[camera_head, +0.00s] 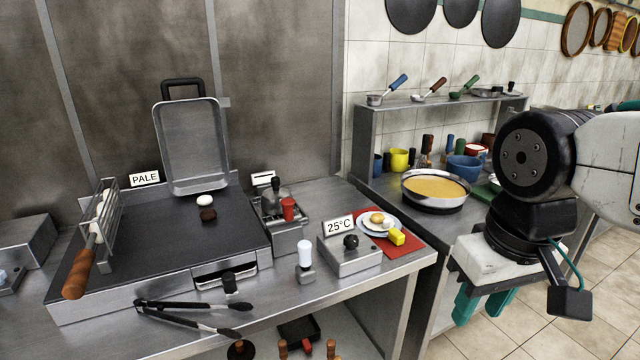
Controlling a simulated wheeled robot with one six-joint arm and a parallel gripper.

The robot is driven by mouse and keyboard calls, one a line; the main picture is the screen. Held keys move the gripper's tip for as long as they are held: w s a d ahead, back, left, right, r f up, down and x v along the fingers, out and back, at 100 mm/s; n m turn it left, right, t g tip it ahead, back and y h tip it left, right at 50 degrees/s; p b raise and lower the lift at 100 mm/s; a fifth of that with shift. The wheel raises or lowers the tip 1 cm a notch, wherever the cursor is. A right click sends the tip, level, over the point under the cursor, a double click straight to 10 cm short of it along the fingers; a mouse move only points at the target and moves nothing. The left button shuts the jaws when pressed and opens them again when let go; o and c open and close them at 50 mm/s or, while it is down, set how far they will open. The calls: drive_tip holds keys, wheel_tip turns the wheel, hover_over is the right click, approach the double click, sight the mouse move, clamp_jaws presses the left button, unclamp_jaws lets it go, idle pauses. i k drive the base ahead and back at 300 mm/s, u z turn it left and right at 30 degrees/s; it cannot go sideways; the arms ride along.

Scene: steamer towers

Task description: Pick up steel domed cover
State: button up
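I cannot make out a clearly round domed cover. A rectangular steel lid-like piece (193,145) with rounded corners and a black handle on top stands upright at the back of the flat dark griddle (150,240). It shows its hollow side, and I cannot tell whether it is the cover. My gripper (481,304) hangs at the right, in front of the counter, far from that piece. Its two teal fingers point down and stand apart, with nothing visible between them.
On the griddle are a wire basket (108,215) with a wooden handle and two small round pieces (206,208). Black tongs (190,310) lie at the front edge. A plate (378,223) sits on a red mat (415,246). A wide pan (435,190) stands near my arm.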

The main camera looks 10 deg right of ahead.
sight(271, 199)
drive_tip(key=z, duration=0.05)
drive_tip(key=i, duration=1.05)
drive_tip(key=u, duration=0.5)
